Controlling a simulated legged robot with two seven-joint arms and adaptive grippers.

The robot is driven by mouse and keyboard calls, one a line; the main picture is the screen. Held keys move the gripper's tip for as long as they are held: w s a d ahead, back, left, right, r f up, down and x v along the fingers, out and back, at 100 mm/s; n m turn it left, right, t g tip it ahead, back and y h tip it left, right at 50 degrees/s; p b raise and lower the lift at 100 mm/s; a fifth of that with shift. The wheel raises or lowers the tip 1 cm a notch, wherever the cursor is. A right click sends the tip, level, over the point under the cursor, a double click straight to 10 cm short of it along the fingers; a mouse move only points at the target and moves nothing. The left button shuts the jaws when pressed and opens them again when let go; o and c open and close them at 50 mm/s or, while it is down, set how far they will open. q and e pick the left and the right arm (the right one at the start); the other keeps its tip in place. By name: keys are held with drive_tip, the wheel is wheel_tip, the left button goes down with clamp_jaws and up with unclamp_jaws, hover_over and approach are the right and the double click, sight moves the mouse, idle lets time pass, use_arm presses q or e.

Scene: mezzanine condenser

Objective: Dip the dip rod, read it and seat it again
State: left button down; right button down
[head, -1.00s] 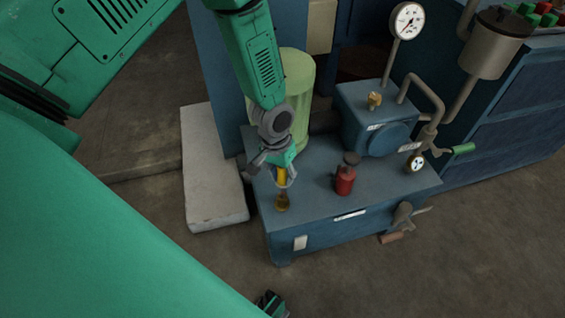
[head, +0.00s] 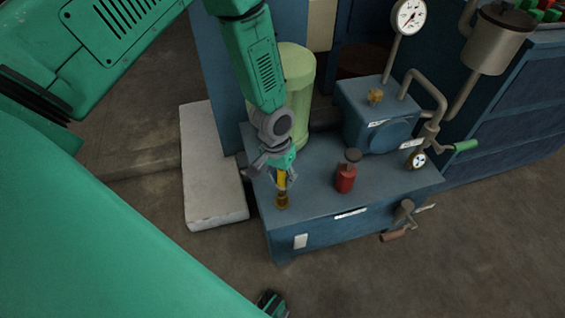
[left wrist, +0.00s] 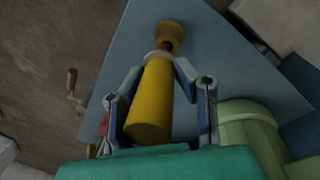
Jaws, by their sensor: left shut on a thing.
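The dip rod's yellow handle (left wrist: 152,100) is between the fingers of my left gripper (left wrist: 158,90), which is shut on it. In the head view the handle (head: 282,180) shows small below my left gripper (head: 280,172). A brass-coloured neck (head: 282,200) stands on the blue tank top near its left front corner; it also shows in the left wrist view (left wrist: 169,36). The handle is lined up over this neck, with a pale collar and a short dark piece between them. The rest of the rod is hidden.
A red bottle-like fitting (head: 346,172) stands right of the neck on the tank top (head: 315,195). A pale green cylinder (head: 296,90) is behind my left arm. A blue housing (head: 378,115), pipes and a gauge (head: 409,18) stand at the back right.

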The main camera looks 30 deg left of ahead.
use_arm(q)
drive_tip(key=c, duration=1.2)
unclamp_jaws()
drive_tip(key=shift+o, duration=0.2)
drive_tip(key=shift+r, duration=0.25)
wheel_tip(320, 180, up, 11)
drive_tip(key=a, duration=0.1)
drive_tip(key=shift+a, duration=0.2)
drive_tip(key=shift+r, duration=0.1)
